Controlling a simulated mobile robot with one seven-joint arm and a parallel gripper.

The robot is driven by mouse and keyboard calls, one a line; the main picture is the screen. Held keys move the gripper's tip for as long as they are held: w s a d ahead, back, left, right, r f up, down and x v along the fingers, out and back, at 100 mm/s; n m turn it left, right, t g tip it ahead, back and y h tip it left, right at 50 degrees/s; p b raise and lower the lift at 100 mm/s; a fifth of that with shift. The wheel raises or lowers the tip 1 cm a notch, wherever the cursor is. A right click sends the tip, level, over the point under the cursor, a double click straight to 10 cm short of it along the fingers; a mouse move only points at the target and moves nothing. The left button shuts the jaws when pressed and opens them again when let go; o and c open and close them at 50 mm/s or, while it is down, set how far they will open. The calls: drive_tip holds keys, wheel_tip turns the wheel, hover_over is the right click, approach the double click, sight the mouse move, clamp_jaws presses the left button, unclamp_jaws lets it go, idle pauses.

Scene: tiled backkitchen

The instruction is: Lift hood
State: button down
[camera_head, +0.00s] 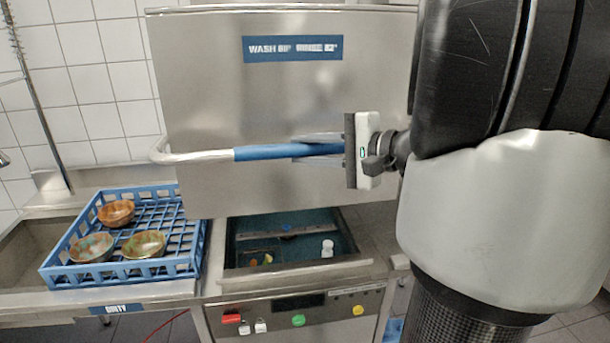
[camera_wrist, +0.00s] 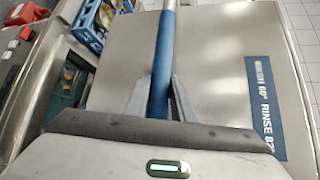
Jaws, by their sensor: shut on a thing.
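The hood (camera_head: 285,115) is a steel box with a blue label reading WASH and RINSE. Its lower edge stands above the machine's open wash well (camera_head: 290,245), so the hood is raised. A bar handle with a blue grip (camera_head: 262,152) runs across its front. My gripper (camera_head: 318,147) is shut on the blue grip, coming from the right. In the wrist view the blue grip (camera_wrist: 162,75) runs between my two fingers, and the hood face (camera_wrist: 220,60) lies behind it. The far end of the handle on the right is hidden by my gripper and arm.
A blue rack (camera_head: 165,269) with three bowls (camera_head: 116,213) stands on the left counter, marked DIRTY. The machine's front panel (camera_head: 340,306) has several coloured buttons below the well. A hose and pipe (camera_head: 42,115) stand by the tiled wall at left.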

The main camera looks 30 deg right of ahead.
drive_tip(key=w+r, duration=0.1)
drive_tip(key=r, duration=0.4)
drive_tip(key=w+r+p, duration=0.1)
drive_tip(key=r, duration=0.4)
drive_tip(key=w+r+p, duration=0.1)
drive_tip(key=r, duration=0.4)
drive_tip(key=shift+d+r, duration=0.15)
drive_tip(key=shift+d, duration=0.25)
drive_tip(key=shift+w+r, duration=0.1)
drive_tip(key=shift+r, duration=0.65)
drive_tip(key=c, duration=1.5)
unclamp_jaws()
drive_tip(key=shift+w+d, duration=0.1)
drive_tip(key=shift+f, duration=0.1)
drive_tip(key=shift+f, duration=0.15)
